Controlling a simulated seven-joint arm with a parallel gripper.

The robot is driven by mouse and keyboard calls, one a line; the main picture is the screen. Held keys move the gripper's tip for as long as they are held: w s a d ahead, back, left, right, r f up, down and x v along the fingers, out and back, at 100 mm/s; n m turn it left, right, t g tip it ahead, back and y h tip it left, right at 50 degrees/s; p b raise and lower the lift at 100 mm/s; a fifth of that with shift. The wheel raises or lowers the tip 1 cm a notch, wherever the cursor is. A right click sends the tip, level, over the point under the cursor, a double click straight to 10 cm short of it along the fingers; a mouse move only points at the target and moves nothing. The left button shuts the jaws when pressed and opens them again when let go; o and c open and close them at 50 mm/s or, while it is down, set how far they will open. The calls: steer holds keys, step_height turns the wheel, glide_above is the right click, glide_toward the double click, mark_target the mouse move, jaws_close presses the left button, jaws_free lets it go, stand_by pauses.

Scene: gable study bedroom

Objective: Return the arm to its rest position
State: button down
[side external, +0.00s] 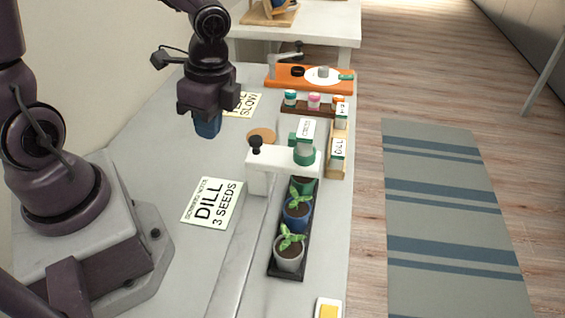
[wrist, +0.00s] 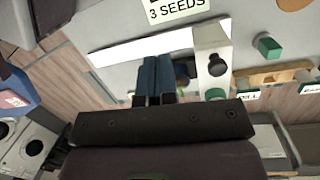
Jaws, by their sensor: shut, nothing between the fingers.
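My gripper (side external: 207,127) hangs above the left part of the grey worktop (side external: 165,150) in the side view, fingers pointing down. Its blue fingers are together and hold nothing; they also show side by side in the wrist view (wrist: 156,75). It is apart from the card reading "DILL 3 SEEDS" (side external: 212,203), which lies nearer the camera. Another card reading "SLOW" (side external: 244,104) lies behind it, partly hidden by my arm.
A white stand (side external: 258,175) with a dark knob and green-capped part rises right of centre. A black tray (side external: 288,271) holds potted seedlings. Seed packets (side external: 338,145), a rack of small jars (side external: 305,108) and an orange board (side external: 284,84) are farther back. The left worktop is mostly clear.

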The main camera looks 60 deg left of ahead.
steer(key=s+r+n+t, duration=0.2)
steer(key=r+n+t, duration=0.1)
steer(key=r+n, duration=0.2)
steer(key=s+r+n+t, duration=0.2)
steer(key=r+n+t, duration=0.2)
steer(key=r, duration=0.6)
steer(key=shift+s+a+r+n, duration=0.25)
steer(key=shift+a+n, duration=0.1)
steer(key=shift+n, duration=0.35)
steer(key=shift+f, duration=0.15)
steer(key=shift+w+d+f+n+g, duration=0.5)
steer(key=shift+w+d+f+g, duration=0.65)
steer(key=shift+f, duration=3.8)
steer(key=shift+w+d+f+n+g, duration=0.7)
steer(key=shift+w+f, duration=1)
steer(key=shift+f, duration=3.3)
steer(key=shift+w+d+f+n+g, duration=0.3)
steer(key=shift+w+d+f+g, duration=0.7)
steer(key=shift+f, duration=3.95)
steer(key=shift+w+d+t, duration=0.1)
steer(key=shift+w+t, duration=0.15)
steer(key=shift+w, duration=0.15)
